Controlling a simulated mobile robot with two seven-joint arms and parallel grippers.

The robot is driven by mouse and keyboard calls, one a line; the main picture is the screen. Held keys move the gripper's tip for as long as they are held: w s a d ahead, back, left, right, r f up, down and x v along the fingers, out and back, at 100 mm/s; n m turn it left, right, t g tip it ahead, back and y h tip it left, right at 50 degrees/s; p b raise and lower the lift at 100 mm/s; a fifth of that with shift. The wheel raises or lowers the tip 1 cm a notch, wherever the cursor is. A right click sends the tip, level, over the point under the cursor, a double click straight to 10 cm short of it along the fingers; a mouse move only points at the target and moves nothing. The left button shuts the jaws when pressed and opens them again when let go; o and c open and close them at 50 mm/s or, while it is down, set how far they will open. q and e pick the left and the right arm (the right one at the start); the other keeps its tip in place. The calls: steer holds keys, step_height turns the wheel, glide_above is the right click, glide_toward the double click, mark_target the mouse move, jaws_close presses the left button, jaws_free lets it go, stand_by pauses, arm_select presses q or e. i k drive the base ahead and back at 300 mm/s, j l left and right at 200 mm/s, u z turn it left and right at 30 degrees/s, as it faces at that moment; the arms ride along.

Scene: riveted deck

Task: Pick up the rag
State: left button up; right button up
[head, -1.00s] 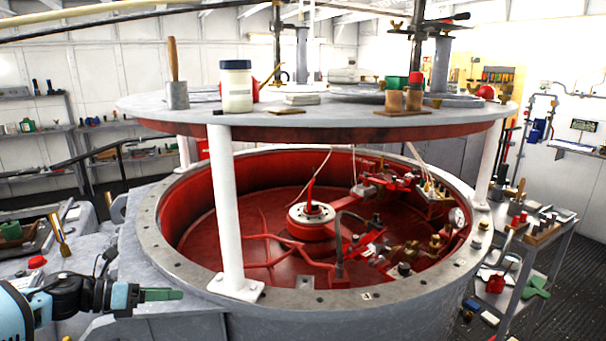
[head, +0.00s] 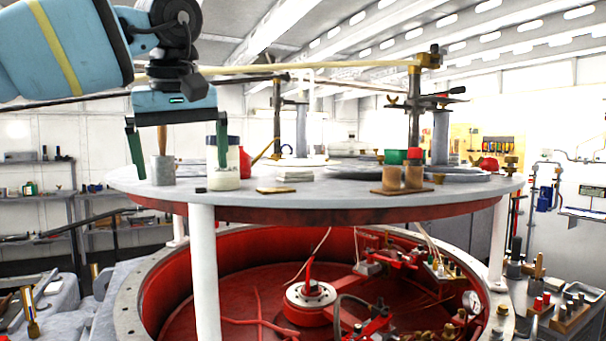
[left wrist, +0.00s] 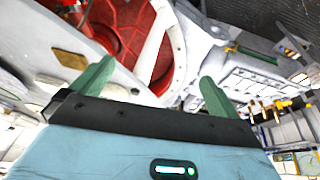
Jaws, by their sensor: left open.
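A small white folded stack (head: 293,175), which may be the rag, lies on the round raised tabletop (head: 340,205) in the head view; I cannot tell for certain that it is cloth. My left gripper (head: 180,166) is open, its green fingers pointing down at the tabletop's left part, left of the stack. A wooden-handled grey pot (head: 162,168) shows between the fingers, and the right finger overlaps a white jar (head: 224,165). In the left wrist view the open fingers (left wrist: 156,70) have nothing between them. My right gripper is not in view.
Free room lies along the tabletop's front edge.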

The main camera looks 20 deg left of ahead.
mark_target(293, 175)
steer(key=i, duration=1.25)
